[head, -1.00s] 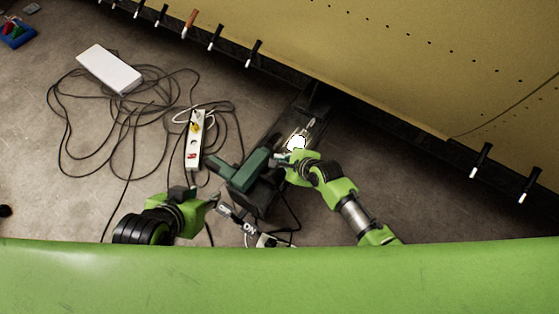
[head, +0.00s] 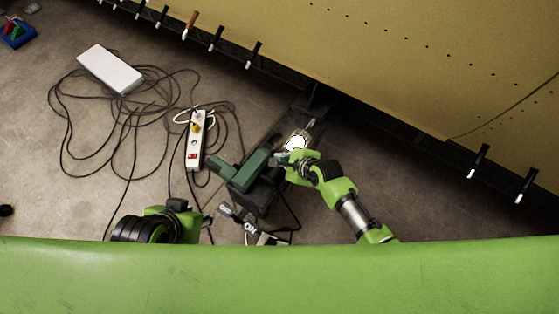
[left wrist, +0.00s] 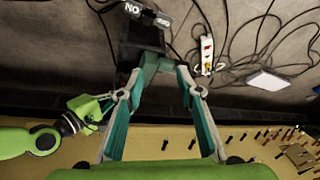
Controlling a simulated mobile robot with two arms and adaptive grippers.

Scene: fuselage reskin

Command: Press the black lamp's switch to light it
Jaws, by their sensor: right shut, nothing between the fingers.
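A caged lamp bulb (head: 298,143) glows bright white at the centre of the head view. Below it a dark piece with white ON lettering (head: 249,227) lies by the cables, and this lettering shows upside down in the left wrist view (left wrist: 133,9). I cannot tell which part is the switch's button. My right gripper (head: 280,160) is shut and empty, close beside the lamp and a green tool (head: 248,172). My left gripper (left wrist: 166,64) is low, left of the lettered piece and apart from it; its fingertips blend with the green behind them.
A power strip (head: 195,140) with a yellow plug lies left of the green tool. Black cables (head: 120,120) tangle over the floor near a white box (head: 109,69). The yellowish fuselage panel (head: 420,70) borders the upper right. A green surface (head: 280,275) crosses the bottom.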

